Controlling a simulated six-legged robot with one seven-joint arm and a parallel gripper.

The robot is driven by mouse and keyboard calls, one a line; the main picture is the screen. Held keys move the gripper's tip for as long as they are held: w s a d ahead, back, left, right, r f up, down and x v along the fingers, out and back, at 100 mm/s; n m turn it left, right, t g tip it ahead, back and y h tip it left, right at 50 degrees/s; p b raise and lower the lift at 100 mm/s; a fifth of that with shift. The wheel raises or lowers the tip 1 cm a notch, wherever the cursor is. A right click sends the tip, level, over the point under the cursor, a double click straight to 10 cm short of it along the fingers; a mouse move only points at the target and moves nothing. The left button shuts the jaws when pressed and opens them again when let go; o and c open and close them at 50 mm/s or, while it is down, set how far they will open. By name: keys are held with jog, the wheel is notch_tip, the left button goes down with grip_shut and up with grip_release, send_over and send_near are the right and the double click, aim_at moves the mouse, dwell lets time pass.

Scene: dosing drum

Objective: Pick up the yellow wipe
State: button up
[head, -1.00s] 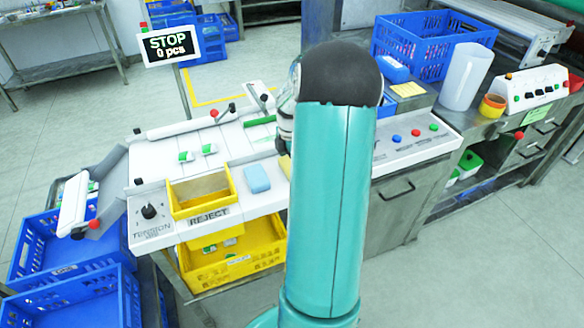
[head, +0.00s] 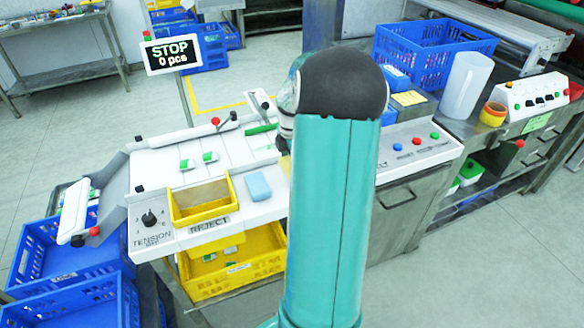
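A sliver of a yellow thing (head: 286,164) shows at the left edge of my arm, on the white machine top to the right of the blue sponge-like block (head: 258,187). It may be the yellow wipe; my arm hides most of it. My teal arm with its dark rounded joint fills the middle of the head view. My gripper is hidden behind the arm, so its fingers and anything in them cannot be seen.
A yellow reject bin (head: 202,201) is set at the machine's front. A small yellow pad (head: 408,98) lies on a grey box to the right, near a blue crate (head: 432,52) and a white jug (head: 465,87). A STOP sign (head: 171,53) stands behind. Floor at the right is clear.

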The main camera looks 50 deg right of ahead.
jog(key=s+a+r, duration=0.2)
jog(key=r, duration=0.1)
jog(key=a+r, duration=0.1)
jog(key=r, duration=0.1)
jog(key=shift+s+a+r, duration=0.25)
jog(key=shift+s+a, duration=0.15)
jog(key=s+a+r, duration=0.4)
jog(key=s+a, duration=0.1)
jog(key=a, duration=0.2)
jog(key=shift+s+a, duration=0.2)
jog(key=shift+s, duration=0.05)
jog(key=o, duration=0.4)
jog(key=c, duration=0.3)
